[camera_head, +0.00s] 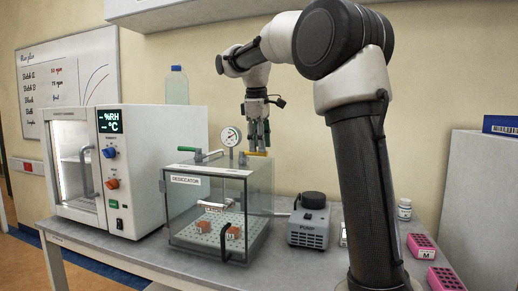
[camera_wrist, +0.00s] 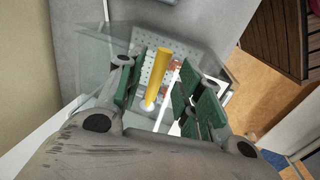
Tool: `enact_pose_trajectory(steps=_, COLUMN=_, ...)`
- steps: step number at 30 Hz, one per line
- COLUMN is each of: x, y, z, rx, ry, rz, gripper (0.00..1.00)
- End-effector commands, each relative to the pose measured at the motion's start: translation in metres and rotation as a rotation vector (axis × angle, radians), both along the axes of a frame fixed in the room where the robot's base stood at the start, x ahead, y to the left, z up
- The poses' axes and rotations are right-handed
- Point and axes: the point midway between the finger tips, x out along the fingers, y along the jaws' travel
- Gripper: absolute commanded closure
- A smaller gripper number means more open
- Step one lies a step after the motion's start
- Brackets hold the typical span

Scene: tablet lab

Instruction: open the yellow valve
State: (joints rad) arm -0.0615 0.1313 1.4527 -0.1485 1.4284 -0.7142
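The yellow valve (camera_head: 256,154) is a small lever on top of the clear desiccator box (camera_head: 190,184), right of the pressure gauge. My gripper (camera_head: 259,143) points down just above it. In the wrist view the yellow lever (camera_wrist: 158,72) shows between the green finger pads of my gripper (camera_wrist: 166,65). The fingers are open, with a visible gap on both sides of the lever. The lever's lower mount is partly hidden in the head view by the gripper and gauge.
A green valve lever (camera_head: 187,149) and a round gauge (camera_head: 230,136) stand on the desiccator's lid. A pump (camera_head: 308,226) is to its right, a white humidity chamber (camera_head: 135,170) to its left. Pink racks (camera_head: 422,246) lie at the table's right.

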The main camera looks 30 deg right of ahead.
Motion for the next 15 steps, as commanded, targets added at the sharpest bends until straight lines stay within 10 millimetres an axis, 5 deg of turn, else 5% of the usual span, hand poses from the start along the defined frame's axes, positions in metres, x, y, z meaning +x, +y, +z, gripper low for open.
enact_pose_trajectory(steps=6, x=0.002, y=-0.003, z=-0.019, rx=-0.001, ry=-0.001, rz=0.000, gripper=0.64)
enact_pose_trajectory(steps=14, x=0.003, y=-0.003, z=-0.020, rx=0.000, ry=-0.002, rz=-0.001, gripper=0.64)
enact_pose_trajectory(steps=15, x=0.003, y=-0.003, z=-0.020, rx=0.000, ry=-0.002, rz=-0.001, gripper=0.71)
